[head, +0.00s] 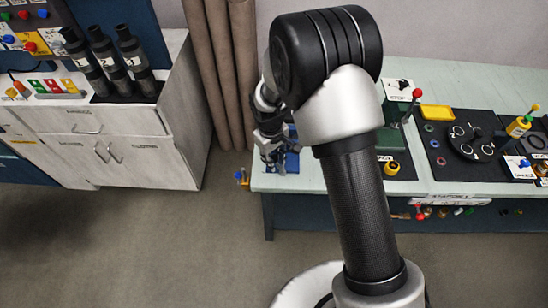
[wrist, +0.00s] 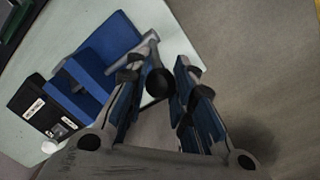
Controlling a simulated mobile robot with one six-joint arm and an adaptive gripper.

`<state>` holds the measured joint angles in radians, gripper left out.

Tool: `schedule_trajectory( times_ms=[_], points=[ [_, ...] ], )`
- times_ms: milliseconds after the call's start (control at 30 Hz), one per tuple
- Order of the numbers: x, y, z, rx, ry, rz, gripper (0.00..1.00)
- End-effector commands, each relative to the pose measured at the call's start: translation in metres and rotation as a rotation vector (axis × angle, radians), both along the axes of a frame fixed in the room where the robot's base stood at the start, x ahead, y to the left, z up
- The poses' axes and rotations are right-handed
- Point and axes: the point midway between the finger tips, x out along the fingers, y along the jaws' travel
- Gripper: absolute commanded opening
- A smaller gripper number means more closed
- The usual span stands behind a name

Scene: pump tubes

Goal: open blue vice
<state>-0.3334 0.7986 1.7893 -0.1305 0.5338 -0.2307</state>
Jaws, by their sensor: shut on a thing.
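The blue vice (wrist: 105,60) sits at the table's edge in the wrist view. In the head view only part of the vice (head: 290,163) shows, below and behind my arm. A grey bar of its handle (wrist: 147,42) sticks out past my fingers, with a round black end (wrist: 158,82) between them. My gripper (wrist: 160,80) has its blue-padded fingers on either side of this handle and is shut on it. In the head view my gripper (head: 270,152) is at the vice, at the table's left end. How far the vice jaws are apart cannot be told.
A black box with white labels (wrist: 42,108) stands beside the vice. The pale green table (head: 330,182) holds a black mat with a round fixture (head: 465,140) and a yellow tray (head: 437,112) to the right. A white cabinet (head: 150,130) stands left, with free floor between.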

Motion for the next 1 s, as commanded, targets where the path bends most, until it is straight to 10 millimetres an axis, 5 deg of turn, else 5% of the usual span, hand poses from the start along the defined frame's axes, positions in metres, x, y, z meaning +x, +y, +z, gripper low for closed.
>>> schedule_trajectory(
  times_ms=[267, 700, 1000],
  points=[
    [-0.001, 0.004, -0.002, -0.026, 0.005, 0.004, 0.00],
    [0.000, 0.034, -0.023, -0.407, 0.016, 0.004, 0.00],
    [0.000, 0.036, -0.023, -0.470, 0.017, -0.001, 0.00]
  ],
)
